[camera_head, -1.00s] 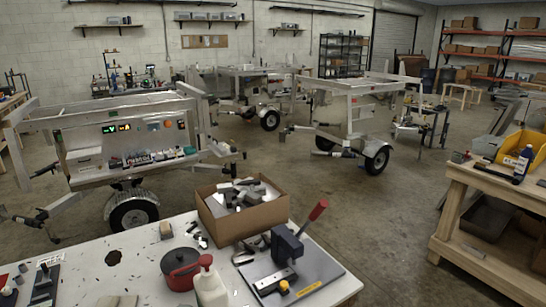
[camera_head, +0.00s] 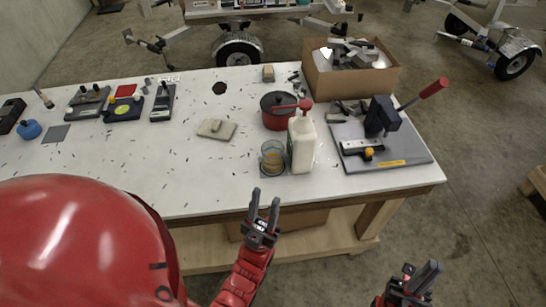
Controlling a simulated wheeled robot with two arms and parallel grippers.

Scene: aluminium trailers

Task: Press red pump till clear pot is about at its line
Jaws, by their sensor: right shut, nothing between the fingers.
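A white bottle (camera_head: 302,146) with a red pump (camera_head: 292,106) on top stands upright near the front edge of the white table. Its red spout points left. The clear pot (camera_head: 266,156) stands just left of the bottle and holds some amber contents low down. Its line is too small to make out. My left gripper (camera_head: 265,204) is open and empty, in front of the table edge below the pot. My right gripper (camera_head: 424,278) is shut and empty, further right and lower, off the table.
A red pot with dark lid (camera_head: 279,112) stands behind the bottle. A grey plate with a red-handled press (camera_head: 408,148) is to the right. A cardboard box (camera_head: 343,83) sits behind. A tan block (camera_head: 216,129) and several small devices lie left.

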